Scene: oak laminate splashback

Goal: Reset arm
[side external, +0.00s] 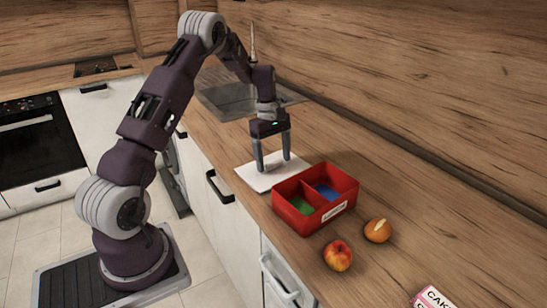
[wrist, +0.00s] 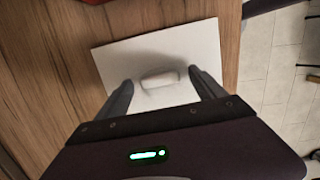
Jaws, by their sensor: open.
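My gripper (side external: 273,164) is open, pointing down over a white board (side external: 250,178) on the wooden counter. In the wrist view the two fingers of my gripper (wrist: 160,78) stand apart over the same board (wrist: 120,58). A small pale, rounded object (wrist: 163,80) shows on the board between the fingertips, with a gap on each side. It is hard to make out, and in the side view I cannot pick it out. Whether the fingertips touch the board I cannot tell.
A red divided box (side external: 345,193) with green and blue compartment floors stands just right of the board. Beyond it lie a red-yellow apple (side external: 338,256) and a brown, bun-like item (side external: 377,231). A pink-and-white card (side external: 432,298) is at the bottom edge. A sink (side external: 235,98) lies behind.

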